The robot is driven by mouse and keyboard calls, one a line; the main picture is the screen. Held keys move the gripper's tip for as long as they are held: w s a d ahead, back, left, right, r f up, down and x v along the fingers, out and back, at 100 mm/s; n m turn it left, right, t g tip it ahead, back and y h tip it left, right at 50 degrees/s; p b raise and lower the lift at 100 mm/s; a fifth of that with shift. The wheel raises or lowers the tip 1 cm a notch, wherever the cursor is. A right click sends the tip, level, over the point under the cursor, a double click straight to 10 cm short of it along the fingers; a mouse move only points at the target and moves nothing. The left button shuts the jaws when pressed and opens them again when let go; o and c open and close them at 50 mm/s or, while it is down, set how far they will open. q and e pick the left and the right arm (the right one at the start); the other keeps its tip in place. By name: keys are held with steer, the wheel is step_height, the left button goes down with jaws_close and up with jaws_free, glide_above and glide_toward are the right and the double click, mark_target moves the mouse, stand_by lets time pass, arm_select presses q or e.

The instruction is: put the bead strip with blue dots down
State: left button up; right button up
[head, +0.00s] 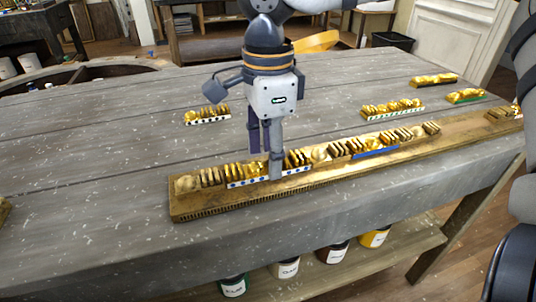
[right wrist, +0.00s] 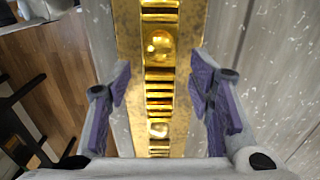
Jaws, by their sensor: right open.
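The bead strip with blue dots (head: 240,184) has a white edge with blue dots and gold beads on top. It lies in the row on the long gilt board (head: 190,210), near its left end in the head view. My right gripper (head: 265,163) is over the strip and hides part of its middle. In the right wrist view the fingers (right wrist: 162,82) are apart, one on each side of the gold bead row (right wrist: 159,75). The dotted edge cannot be made out there. My left gripper is not in view.
Another dotted white-edged strip (head: 208,120) lies on the table behind. A green-dotted strip (head: 393,115), a green-edged strip (head: 466,98) and a dark-edged strip (head: 434,82) lie at the right back. A blue-edged section (head: 376,153) is on the board. Jars (head: 233,287) stand below.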

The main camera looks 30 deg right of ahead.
step_height(320, 180, up, 11)
stand_by(0.5)
